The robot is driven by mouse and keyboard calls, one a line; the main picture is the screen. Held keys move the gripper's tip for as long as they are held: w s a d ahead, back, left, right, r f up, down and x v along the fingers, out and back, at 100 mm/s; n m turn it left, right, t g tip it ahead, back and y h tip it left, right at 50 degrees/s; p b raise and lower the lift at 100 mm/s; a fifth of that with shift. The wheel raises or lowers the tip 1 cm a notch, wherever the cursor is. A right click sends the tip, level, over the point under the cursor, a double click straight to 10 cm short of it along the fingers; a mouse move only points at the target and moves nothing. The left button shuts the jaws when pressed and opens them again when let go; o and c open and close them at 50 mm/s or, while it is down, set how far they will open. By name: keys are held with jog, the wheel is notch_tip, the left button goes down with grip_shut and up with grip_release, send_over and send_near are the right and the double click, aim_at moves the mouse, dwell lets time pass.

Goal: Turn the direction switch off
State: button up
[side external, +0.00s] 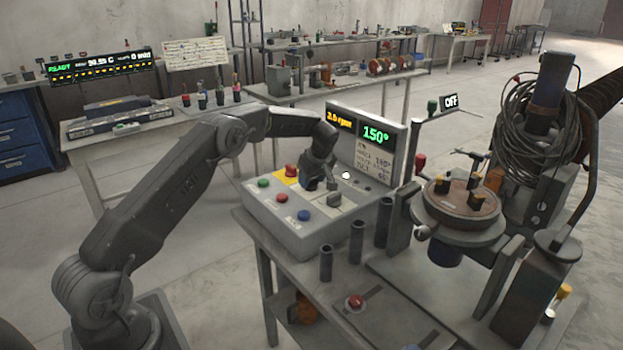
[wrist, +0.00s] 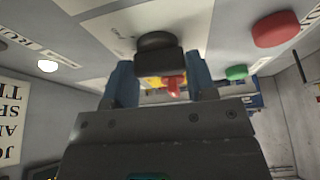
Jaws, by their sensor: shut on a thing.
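My gripper (side external: 319,180) reaches down onto the top of the grey control box (side external: 262,218) in the side view. In the wrist view a black switch knob (wrist: 158,48) sits between the two blue fingers of my gripper (wrist: 160,72), which is shut on it. The label beside the knob is not readable, so I cannot confirm it is the direction switch. In the side view this knob is mostly hidden by my gripper. A second grey knob (side external: 334,198) shows just right of my fingers. A sign at the positioner reads OFF (side external: 451,102).
The display panel (side external: 376,134) reading 150° rises close behind my gripper. The round positioner table (side external: 460,204) stands to the right.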

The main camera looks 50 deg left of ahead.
jog(key=shift+n, duration=0.4)
jog(key=o, duration=0.9)
jog(key=v, duration=1.3)
jog(key=shift+w+d+r, duration=0.1)
jog(key=shift+w+r, duration=0.1)
jog(key=shift+r, duration=0.2)
